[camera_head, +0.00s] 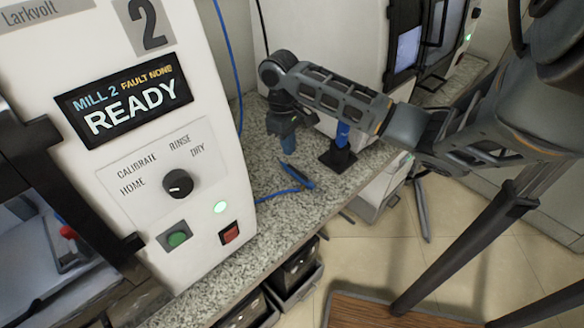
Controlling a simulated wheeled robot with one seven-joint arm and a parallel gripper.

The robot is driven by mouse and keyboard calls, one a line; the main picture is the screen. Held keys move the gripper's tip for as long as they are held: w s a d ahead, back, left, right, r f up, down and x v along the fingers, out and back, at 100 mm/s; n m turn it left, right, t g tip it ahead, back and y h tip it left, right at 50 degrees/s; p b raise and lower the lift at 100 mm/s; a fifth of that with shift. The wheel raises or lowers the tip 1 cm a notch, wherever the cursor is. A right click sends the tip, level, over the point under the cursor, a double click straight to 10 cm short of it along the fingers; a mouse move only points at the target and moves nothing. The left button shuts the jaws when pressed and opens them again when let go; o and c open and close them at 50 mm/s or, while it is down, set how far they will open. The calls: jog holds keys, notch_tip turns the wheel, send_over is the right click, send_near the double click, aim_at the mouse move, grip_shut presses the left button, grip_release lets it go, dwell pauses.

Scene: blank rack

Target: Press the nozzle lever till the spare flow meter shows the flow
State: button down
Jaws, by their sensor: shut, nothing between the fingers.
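My gripper (288,145) points down over the granite counter, left of the centre of the head view. Its fingers look closed and hold nothing that I can see. Just below it lies a small blue tool (298,177) with a blue hose (272,195) running left from it; it looks like the nozzle, but I cannot make out its lever. To the right stands a blue upright piece (343,133) on a black base (338,158), partly behind my arm. I cannot tell whether it is the flow meter, and no flow reading is legible.
The white mill 2 cabinet (215,130) fills the left; its screen (124,99) reads READY, FAULT NONE. Another white machine (350,40) stands behind my arm. The granite counter (262,222) has bare room in front of the hose. Dark bins (298,282) sit below its edge.

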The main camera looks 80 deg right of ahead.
aim_at(291, 167)
jog(key=shift+s+a+f, duration=0.1)
jog(key=shift+f, duration=1.1)
jog(key=shift+s+f, duration=0.1)
jog(key=shift+f, duration=1.1)
jog(key=shift+f, duration=0.6)
jog(key=shift+w+d+r, duration=0.15)
jog(key=shift+w+r, duration=0.05)
jog(key=shift+w, duration=0.3)
jog(key=shift+w+d+r, duration=0.15)
jog(key=shift+w+d, duration=0.05)
jog(key=shift+w, duration=0.25)
jog(key=shift+w+d+r, duration=0.15)
jog(key=shift+w+r, duration=0.05)
jog(key=shift+w, duration=0.3)
notch_tip(291, 167, up, 8)
jog(key=shift+w, duration=0.35)
jog(key=shift+d+f, duration=0.1)
jog(key=shift+f, duration=0.1)
